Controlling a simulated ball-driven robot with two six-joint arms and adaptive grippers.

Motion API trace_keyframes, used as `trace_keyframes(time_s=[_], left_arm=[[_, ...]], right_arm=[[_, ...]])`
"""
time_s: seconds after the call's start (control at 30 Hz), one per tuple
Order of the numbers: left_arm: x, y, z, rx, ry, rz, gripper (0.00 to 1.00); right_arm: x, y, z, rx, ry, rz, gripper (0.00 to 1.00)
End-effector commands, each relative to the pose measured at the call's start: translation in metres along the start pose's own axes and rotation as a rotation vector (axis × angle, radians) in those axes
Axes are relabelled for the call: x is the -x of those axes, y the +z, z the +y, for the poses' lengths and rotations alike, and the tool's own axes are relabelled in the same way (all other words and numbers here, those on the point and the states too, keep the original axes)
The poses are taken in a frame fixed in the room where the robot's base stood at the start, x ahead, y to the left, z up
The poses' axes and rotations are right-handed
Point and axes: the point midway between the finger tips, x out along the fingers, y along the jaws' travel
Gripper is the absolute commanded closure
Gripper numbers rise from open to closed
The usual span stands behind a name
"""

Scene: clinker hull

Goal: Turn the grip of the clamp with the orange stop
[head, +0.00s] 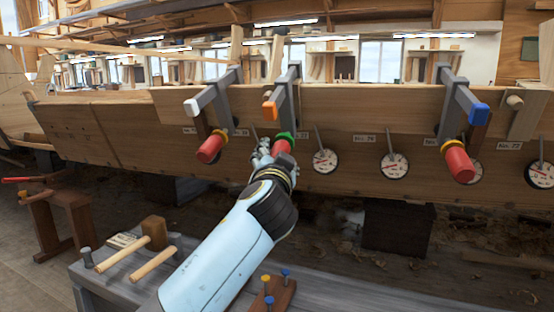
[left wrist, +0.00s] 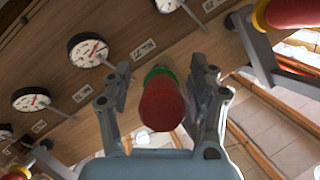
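The clamp with the orange stop (head: 269,109) hangs over the hull's top plank in the middle of the head view. Its red grip (head: 283,147) has a green collar (head: 286,135). My left gripper (head: 262,150) is at this grip and partly covers it. In the left wrist view the red grip (left wrist: 161,104) points toward the camera between the two fingers of my left gripper (left wrist: 158,85). The fingers are apart, one on each side of the grip, with a visible gap on the left. My right gripper is not in view.
A clamp with a white stop (head: 192,107) and red grip (head: 211,147) is close on the left. A clamp with a blue stop (head: 480,113) is farther right. Dial gauges (head: 325,161) line the hull (head: 150,140). A bench with a mallet (head: 155,230) stands below.

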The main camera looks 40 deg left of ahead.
Motion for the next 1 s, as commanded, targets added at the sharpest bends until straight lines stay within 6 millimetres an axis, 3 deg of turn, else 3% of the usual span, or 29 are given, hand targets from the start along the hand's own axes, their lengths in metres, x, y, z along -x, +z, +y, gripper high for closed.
trace_keyframes(time_s=[0.27,0.5,0.7,1.0], left_arm=[[0.007,0.000,0.000,0.000,0.000,0.000,0.41],[0.048,0.001,0.001,0.003,0.002,-0.003,0.41],[0.072,0.000,0.001,0.001,0.001,-0.001,0.41],[0.075,-0.001,0.000,0.000,0.000,0.001,0.41]], right_arm=[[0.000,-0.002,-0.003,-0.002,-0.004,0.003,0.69],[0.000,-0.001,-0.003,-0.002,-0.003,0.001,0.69],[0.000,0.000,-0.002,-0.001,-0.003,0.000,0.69],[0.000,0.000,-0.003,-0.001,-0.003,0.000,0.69]])
